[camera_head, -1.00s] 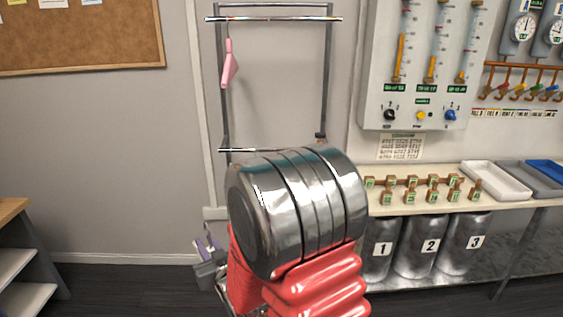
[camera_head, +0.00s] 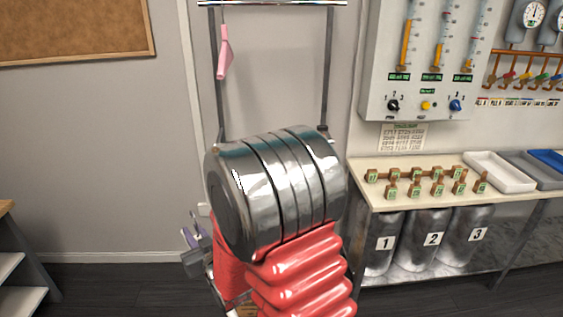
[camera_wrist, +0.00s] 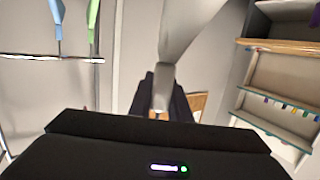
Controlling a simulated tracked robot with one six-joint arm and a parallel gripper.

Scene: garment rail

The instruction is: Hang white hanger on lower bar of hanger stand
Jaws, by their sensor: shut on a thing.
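The hanger stand stands against the wall in the head view, its upper bar (camera_head: 272,3) at the top edge. A pink hanger (camera_head: 224,52) hangs at that bar's left. The lower bar is mostly hidden behind my arm. In the wrist view my gripper (camera_wrist: 161,98) is shut on the white hanger (camera_wrist: 185,35), which extends toward the top edge and is only partly visible. A stand bar (camera_wrist: 50,58) lies to its left, apart from it, with blue (camera_wrist: 57,22) and green (camera_wrist: 93,22) hangers on it.
A counter (camera_head: 405,190) with small numbered blocks, trays and a wall gauge panel (camera_head: 420,70) is right of the stand. Numbered metal bins (camera_head: 430,243) stand below it. A shelf unit (camera_head: 22,265) is at far left. Floor between shelf and arm is clear.

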